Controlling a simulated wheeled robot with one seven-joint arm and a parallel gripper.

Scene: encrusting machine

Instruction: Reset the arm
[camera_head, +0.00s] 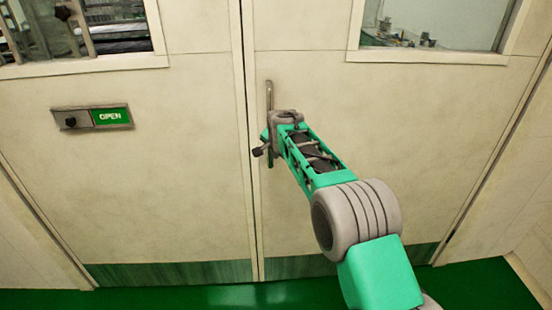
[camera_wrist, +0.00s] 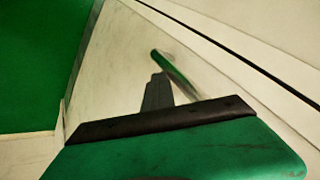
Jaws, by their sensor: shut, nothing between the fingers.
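My arm reaches up and forward to the pale double doors in the head view. My gripper (camera_head: 259,150) is at the right door leaf (camera_head: 340,110), close to the grey vertical door handle (camera_head: 269,95). The arm's end hides the handle's middle. In the wrist view, my gripper (camera_wrist: 158,78) shows as a narrow dark shape beyond the green wrist housing, shut and empty. A slim greenish bar (camera_wrist: 178,72), apparently the handle, stands just beyond its tip. I cannot tell whether they touch.
The left door leaf (camera_head: 160,200) carries a green "OPEN" sign (camera_head: 110,116) with a dark knob beside it. Both leaves look shut and have windows. The green floor (camera_head: 480,285) is clear at the lower right. A pale wall (camera_head: 530,200) rises at the right.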

